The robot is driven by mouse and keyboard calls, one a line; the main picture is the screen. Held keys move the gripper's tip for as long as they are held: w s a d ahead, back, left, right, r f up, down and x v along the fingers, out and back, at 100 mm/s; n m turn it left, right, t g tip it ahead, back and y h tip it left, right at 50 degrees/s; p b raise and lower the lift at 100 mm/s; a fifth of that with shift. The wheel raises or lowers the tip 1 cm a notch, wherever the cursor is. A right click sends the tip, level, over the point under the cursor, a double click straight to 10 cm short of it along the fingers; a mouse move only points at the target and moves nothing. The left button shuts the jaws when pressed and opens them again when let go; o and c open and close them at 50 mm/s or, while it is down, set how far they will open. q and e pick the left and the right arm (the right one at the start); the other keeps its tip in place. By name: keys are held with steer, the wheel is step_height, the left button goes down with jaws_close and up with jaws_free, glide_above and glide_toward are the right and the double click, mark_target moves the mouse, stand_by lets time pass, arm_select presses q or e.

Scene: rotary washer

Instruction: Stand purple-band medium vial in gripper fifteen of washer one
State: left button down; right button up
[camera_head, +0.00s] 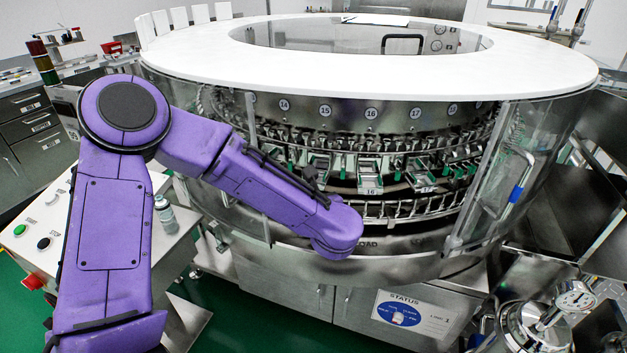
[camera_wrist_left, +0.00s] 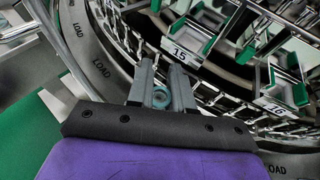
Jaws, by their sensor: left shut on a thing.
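In the left wrist view my left gripper (camera_wrist_left: 161,88) is shut on a small vial (camera_wrist_left: 160,97), seen end-on as a pale teal ring between the fingers. Its purple band cannot be made out. The washer's gripper fifteen, with its plate marked 15 (camera_wrist_left: 180,53) and green pads, is just beyond the fingertips, up and slightly right. The vial looks apart from it. In the head view my purple left arm reaches in front of washer one (camera_head: 400,87), and its wrist hides the held vial. My right gripper is not in view.
The neighbouring gripper plate marked 16 (camera_wrist_left: 272,105) is to the right, with green pads. A rail marked LOAD (camera_wrist_left: 103,68) curves along the left. A capped vial (camera_head: 166,216) stands on the left side table.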

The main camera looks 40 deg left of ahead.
arm_select(q)
steer(key=s+a+r+n+g+y+b, duration=0.1)
steer(key=s+r+n+g+y, duration=0.1)
steer(key=s+r+n+g, duration=0.9)
steer(key=w+a+p, duration=0.1)
steer(key=w, duration=0.5)
steer(key=w+a+f+g+p, duration=0.1)
steer(key=w+a+p, duration=0.1)
steer(key=w, duration=0.4)
steer(key=w+a+f+g+p, duration=0.1)
steer(key=w+p, duration=0.1)
steer(key=w, duration=0.4)
steer(key=shift+w+a+f+n, duration=0.15)
steer(key=shift+w+a+n, duration=0.15)
steer(key=shift+n, duration=0.1)
step_height(320, 180, down, 3)
steer(key=shift+p, duration=0.85)
steer(key=shift+w+f, duration=0.1)
steer(key=shift+f, duration=0.2)
steer(key=shift+f+b, duration=0.3)
steer(key=shift+b, duration=0.25)
steer(key=c, duration=1.3)
jaws_free()
